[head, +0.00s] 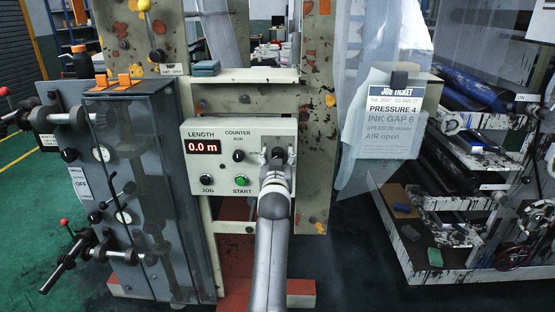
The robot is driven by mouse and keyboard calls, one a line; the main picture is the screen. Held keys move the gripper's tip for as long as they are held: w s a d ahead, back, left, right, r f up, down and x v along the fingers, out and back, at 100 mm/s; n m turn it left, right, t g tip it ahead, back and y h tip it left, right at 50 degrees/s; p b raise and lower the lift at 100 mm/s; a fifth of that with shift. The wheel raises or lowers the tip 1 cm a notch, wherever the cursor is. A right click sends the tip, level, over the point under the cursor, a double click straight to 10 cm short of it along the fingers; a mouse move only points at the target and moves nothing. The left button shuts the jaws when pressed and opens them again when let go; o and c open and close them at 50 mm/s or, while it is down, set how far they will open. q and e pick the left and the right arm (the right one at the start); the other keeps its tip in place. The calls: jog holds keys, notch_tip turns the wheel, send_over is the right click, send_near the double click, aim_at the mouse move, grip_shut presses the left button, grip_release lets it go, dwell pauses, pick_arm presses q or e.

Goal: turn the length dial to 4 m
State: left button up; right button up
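The control panel (219,171) is a pale box on the machine's front. Its red display (203,146) under LENGTH reads 0.0 m. A small black COUNTER RUN knob (238,156), a dark JOG button (206,180) and a green START button (241,181) show on its face. My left gripper (278,157) is in front of the panel's right part, its fingers pointing at it. A dark shape shows between the fingertips. The length dial is not clearly visible; the gripper covers that part of the panel. I cannot tell whether the fingers touch or grip anything. My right gripper is not seen.
A grey cabinet (120,180) with levers and gauges stands left of the panel. A job ticket (395,105) hangs at the right, reading PRESSURE 4. Clear film (360,150) hangs near it. Green floor (40,225) is free at left.

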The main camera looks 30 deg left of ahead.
pick_arm(q)
send_near(278, 126)
jog(key=w, duration=0.1)
jog(key=w+a+r, duration=0.2)
jog(key=shift+w+r, duration=0.15)
jog(key=shift+w, duration=0.25)
dwell(0.3)
